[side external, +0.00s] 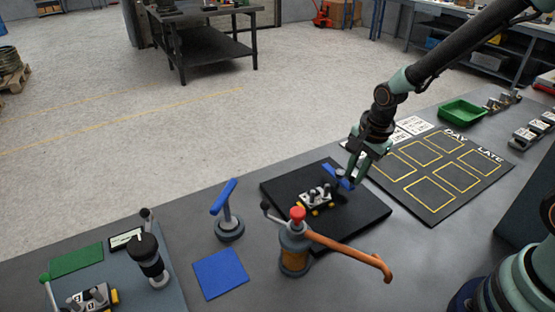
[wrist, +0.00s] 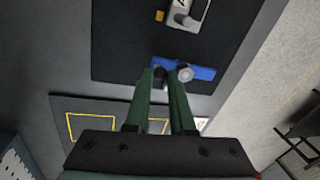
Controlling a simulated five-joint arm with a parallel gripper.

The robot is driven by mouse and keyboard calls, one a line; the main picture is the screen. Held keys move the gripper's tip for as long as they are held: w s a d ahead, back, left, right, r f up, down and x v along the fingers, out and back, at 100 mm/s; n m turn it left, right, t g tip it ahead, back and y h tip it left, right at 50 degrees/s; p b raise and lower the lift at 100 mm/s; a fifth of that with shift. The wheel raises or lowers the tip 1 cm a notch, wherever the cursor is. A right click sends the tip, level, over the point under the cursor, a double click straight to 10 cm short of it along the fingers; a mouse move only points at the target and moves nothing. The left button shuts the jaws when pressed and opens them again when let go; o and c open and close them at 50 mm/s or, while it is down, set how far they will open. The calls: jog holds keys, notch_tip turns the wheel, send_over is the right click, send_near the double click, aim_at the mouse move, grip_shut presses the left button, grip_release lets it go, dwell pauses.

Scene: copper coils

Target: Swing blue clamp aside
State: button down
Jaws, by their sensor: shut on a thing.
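The blue clamp (wrist: 203,72) is a flat blue bar with a round grey bolt head, set on the black plate (wrist: 118,40). My gripper (wrist: 165,76) is shut on the clamp at its end nearest the grey post. In the side external view the clamp (side external: 340,172) is partly hidden behind my gripper (side external: 354,172), at the far right part of the black plate (side external: 365,215). A grey metal block with yellow feet (side external: 314,198) sits on the plate beside the clamp, apart from my gripper.
A post with a red knob and long orange lever (side external: 345,250) stands in front of the plate. A blue T-handle on a round base (side external: 226,200) stands to the left, near a blue mat (side external: 220,275). A dark mat with yellow squares (side external: 435,175) lies right.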

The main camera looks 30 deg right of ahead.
jog(key=shift+s+a, duration=0.1)
jog(key=shift+a, duration=0.05)
jog(key=c, duration=0.8)
grip_release()
jog(key=shift+o, duration=0.2)
jog(key=shift+r, duration=0.55)
notch_tip(320, 180, up, 11)
jog(key=s, duration=0.2)
jog(key=shift+f, duration=0.15)
jog(key=shift+s, duration=0.1)
jog(key=s+d+r+n+t, duration=0.1)
jog(key=s+r+n+t, duration=0.2)
jog(key=n, duration=1.3)
jog(key=s+r, duration=0.3)
jog(key=s, duration=0.2)
jog(key=shift+d+r, duration=0.2)
jog(key=shift+d, duration=0.05)
